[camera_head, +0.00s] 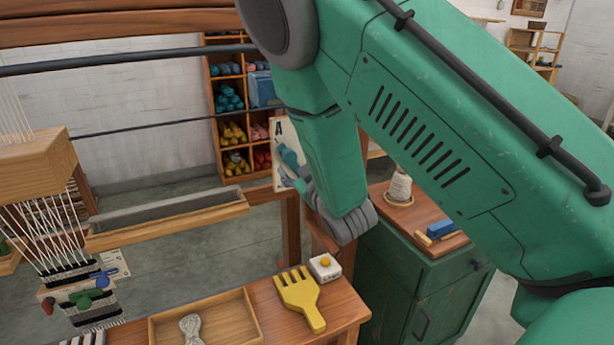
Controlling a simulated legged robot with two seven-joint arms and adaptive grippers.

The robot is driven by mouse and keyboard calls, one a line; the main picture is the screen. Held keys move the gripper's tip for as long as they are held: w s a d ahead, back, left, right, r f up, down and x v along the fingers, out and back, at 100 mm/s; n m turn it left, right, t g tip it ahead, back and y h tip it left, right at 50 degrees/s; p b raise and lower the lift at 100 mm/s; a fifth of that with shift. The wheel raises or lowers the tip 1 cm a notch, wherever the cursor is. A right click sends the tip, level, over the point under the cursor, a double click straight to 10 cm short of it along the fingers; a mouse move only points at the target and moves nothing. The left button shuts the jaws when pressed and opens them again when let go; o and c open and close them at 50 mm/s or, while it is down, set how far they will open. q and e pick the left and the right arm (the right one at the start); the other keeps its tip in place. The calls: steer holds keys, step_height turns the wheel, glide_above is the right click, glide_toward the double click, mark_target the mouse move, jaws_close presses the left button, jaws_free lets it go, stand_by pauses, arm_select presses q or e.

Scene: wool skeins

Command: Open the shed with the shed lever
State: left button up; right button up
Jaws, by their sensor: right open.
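The wooden loom stands at the left, with a heddle block (40,165) and white warp threads running down to a striped woven strip (75,290). A long wooden trough-like bar (165,217) extends right from the threads. I cannot clearly pick out the shed lever; my green right arm covers much of the loom's right side. My right gripper (287,168) is small and partly hidden beyond my grey wrist, in front of a card marked A. It is open, and I see nothing between its fingers. My left gripper is out of view.
A yellow comb (300,299) and a white box with a yellow button (325,267) lie on the front bench. A wooden tray (252,318) there holds a grey skein (191,329). A green cabinet (400,290) stands right, with a thread cone (400,187) on top.

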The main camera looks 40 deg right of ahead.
steer(key=v, duration=0.7)
steer(key=shift+s, duration=0.35)
steer(key=shift+a+f, duration=0.1)
steer(key=shift+f, duration=0.05)
